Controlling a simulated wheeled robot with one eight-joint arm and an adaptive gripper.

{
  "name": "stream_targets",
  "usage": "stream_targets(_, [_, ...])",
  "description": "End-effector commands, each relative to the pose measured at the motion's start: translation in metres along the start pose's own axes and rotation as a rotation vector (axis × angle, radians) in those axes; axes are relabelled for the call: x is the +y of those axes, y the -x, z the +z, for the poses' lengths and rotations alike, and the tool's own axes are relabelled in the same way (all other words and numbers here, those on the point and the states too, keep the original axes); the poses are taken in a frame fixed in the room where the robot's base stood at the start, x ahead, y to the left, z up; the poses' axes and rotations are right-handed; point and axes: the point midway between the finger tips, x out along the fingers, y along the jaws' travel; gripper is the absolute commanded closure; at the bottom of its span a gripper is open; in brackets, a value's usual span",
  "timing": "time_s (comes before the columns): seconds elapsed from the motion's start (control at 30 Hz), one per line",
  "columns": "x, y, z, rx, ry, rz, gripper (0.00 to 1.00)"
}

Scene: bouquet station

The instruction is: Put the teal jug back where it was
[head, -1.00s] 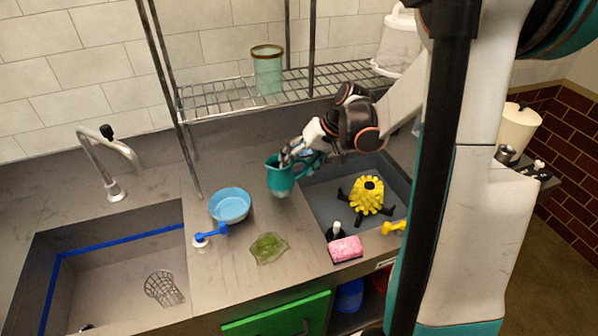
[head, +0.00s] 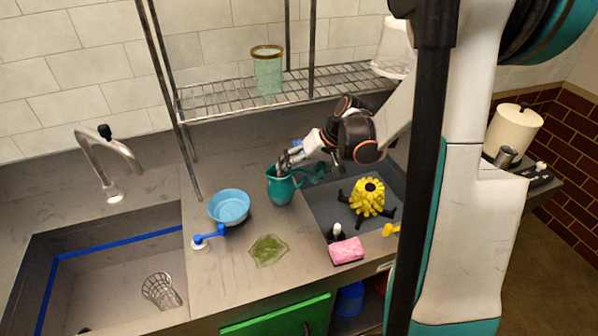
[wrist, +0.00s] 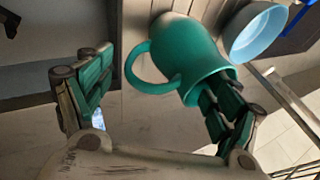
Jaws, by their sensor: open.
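The teal jug (head: 281,190) stands upright on the counter, left of the grey basin with the yellow object. My gripper (head: 298,166) is at the jug's upper right side, over its mouth and handle. In the wrist view the jug (wrist: 185,55) lies between the spread fingers of my gripper (wrist: 158,72). One finger overlaps the jug's rim; I cannot tell whether it is inside the mouth. The other finger is apart from the jug, beyond its handle. The contact under the jug's base is hard to see.
A blue bowl (head: 229,207) stands close left of the jug, with a blue-handled item (head: 208,238) and a green leaf-shaped dish (head: 267,250) in front. A pink sponge (head: 346,250) lies at the basin's front edge. A wire shelf (head: 215,97) with a green glass (head: 267,72) hangs behind.

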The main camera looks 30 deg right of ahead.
Motion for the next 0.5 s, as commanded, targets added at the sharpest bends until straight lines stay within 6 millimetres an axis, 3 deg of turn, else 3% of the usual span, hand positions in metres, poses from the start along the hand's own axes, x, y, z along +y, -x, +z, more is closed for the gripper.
stream_targets(0.23, [-0.002,0.013,-0.001,0.001,-0.001,0.0,0.16])
stream_targets(0.5, [-0.002,0.068,-0.001,0.001,-0.002,0.001,0.16])
